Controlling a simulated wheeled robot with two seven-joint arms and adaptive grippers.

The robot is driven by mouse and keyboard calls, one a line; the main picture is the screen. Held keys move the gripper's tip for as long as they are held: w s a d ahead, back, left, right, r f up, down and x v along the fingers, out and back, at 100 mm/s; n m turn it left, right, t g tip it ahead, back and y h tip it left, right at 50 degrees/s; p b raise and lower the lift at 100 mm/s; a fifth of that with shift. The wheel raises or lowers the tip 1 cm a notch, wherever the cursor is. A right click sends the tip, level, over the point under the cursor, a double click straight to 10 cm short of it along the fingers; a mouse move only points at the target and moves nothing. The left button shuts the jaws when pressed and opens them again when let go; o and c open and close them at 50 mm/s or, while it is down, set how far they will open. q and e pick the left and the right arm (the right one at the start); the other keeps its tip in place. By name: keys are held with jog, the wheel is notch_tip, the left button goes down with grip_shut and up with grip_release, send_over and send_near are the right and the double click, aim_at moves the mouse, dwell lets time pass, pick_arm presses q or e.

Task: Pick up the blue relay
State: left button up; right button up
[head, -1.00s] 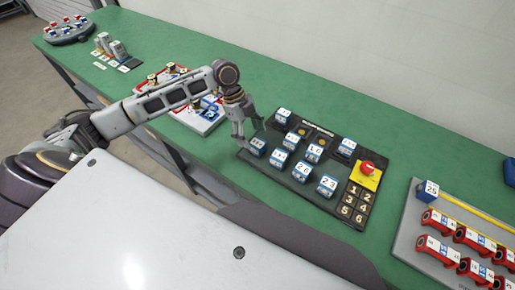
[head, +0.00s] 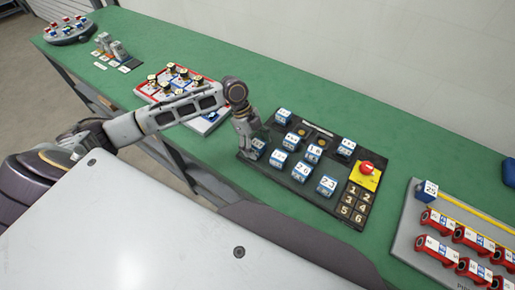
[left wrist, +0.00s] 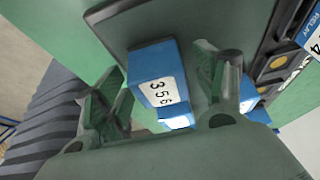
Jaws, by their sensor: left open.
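Several blue relays with white number labels stand on a black panel (head: 290,187) on the green bench. The relay at the panel's left corner (head: 258,144) is partly hidden by my left gripper (head: 250,148) in the head view. In the left wrist view this blue relay (left wrist: 148,68) shows a white label with dark digits, upright between the two fingers of my left gripper (left wrist: 158,95). The fingers are open, one on each side of it, with a visible gap at the right; contact at the left cannot be told. My right gripper is not in view.
Other blue relays (head: 302,168) stand close by on the panel. A red button on a yellow plate (head: 367,170) is at its right. A tray with red parts (head: 405,240) lies further right, and a red-and-white board (head: 150,92) lies to the left. Green bench between them is clear.

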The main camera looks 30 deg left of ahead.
aim_at(258, 143)
pick_arm(q)
jog(key=shift+d+f, duration=0.15)
jog(key=shift+f, duration=0.15)
jog(key=shift+c, duration=0.4)
jog(key=c, duration=1.1)
jog(key=shift+r, duration=0.2)
jog(key=shift+c, duration=0.2)
jog(key=shift+r, duration=4.85)
